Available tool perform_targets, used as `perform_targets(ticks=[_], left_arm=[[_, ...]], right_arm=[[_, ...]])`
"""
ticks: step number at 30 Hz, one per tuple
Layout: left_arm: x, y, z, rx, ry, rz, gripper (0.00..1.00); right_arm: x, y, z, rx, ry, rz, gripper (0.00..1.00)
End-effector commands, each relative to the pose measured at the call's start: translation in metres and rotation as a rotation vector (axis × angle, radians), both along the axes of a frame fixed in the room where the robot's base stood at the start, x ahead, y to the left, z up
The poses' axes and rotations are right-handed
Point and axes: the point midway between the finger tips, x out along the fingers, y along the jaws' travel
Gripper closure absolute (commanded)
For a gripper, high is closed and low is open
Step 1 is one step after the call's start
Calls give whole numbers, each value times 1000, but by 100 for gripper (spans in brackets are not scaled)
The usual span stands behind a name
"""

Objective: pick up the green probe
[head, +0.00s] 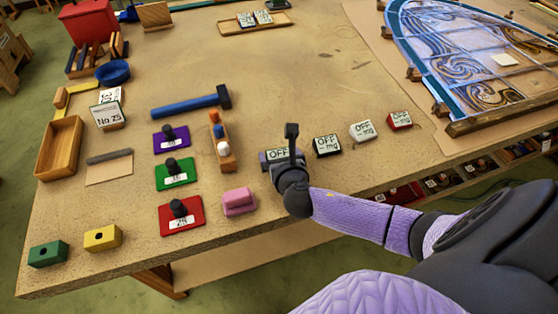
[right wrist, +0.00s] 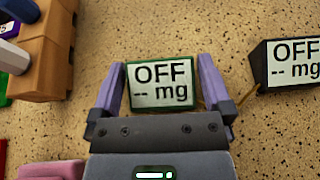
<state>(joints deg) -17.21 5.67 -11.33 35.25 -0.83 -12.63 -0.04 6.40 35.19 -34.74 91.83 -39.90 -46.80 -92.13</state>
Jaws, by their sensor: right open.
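The green probe (right wrist: 160,84) is a small green-framed box whose display reads "OFF -- mg". It lies on the workbench, and in the head view the green probe (head: 278,154) is partly covered by my right gripper (head: 283,157). In the right wrist view my right gripper (right wrist: 161,66) is open, with one purple finger on each side of the probe. Gaps show between the fingers and the probe's sides, so it is not gripped. My left gripper is not in view.
A black meter (head: 327,145), a white meter (head: 362,131) and a red meter (head: 399,120) stand in a row to the right. A pink block (head: 238,202) and a wooden holder (head: 224,150) are on the left. The bench behind is largely clear.

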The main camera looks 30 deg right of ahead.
Motion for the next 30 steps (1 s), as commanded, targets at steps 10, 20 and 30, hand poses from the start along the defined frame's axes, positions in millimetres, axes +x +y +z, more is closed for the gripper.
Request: perform_targets(ticks=[10, 20, 30], left_arm=[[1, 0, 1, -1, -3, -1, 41], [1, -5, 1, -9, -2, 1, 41], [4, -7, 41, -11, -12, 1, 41]], right_arm=[[0, 0, 1, 2, 0, 0, 32], [0, 0, 1, 2, -1, 0, 72], [1, 0, 70, 2, -6, 1, 72]])
